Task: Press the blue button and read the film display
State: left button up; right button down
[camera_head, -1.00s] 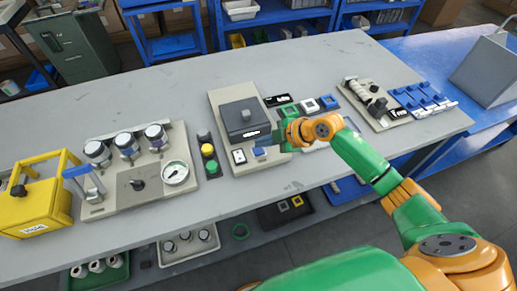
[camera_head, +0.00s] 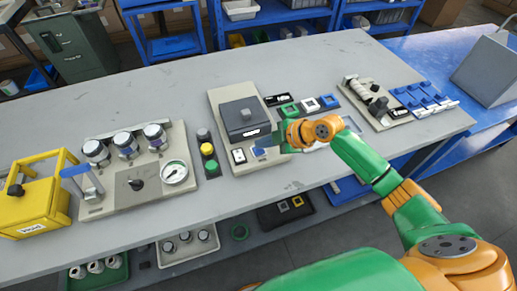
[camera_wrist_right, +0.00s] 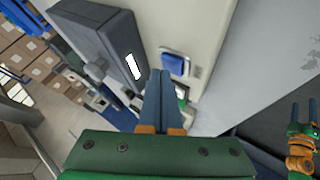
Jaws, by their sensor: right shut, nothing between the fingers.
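The blue button (camera_head: 259,153) sits on the front of a beige panel (camera_head: 225,110), beside a small white plate (camera_head: 239,156). It also shows in the right wrist view (camera_wrist_right: 173,63). Behind it stands a dark grey box with a small white display (camera_head: 251,132); its writing is too small to read. The display also shows in the right wrist view (camera_wrist_right: 131,67). My right gripper (camera_wrist_right: 160,75) is shut and empty, its blue fingertips close beside the button; contact cannot be told. A small orange and green arm end, apparently my left gripper (camera_wrist_right: 303,115), shows at the right wrist view's edge, its jaws unclear.
Green, white and blue square buttons (camera_head: 309,104) lie right of the box. A stack light (camera_head: 208,152) and a gauge panel (camera_head: 135,183) stand left. A roller unit (camera_head: 375,102) is farther right. The table's front (camera_head: 275,192) is clear.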

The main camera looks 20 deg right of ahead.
aim_at(263, 150)
jog(key=shift+f+b, duration=0.45)
dwell(0.5)
dwell(0.3)
jog(key=shift+r+p, duration=0.75)
jog(key=shift+r, duration=0.1)
notch_tip(263, 150, up, 5)
jog(key=p, duration=0.4)
jog(key=shift+r+p, duration=0.1)
jog(key=shift+p, duration=0.2)
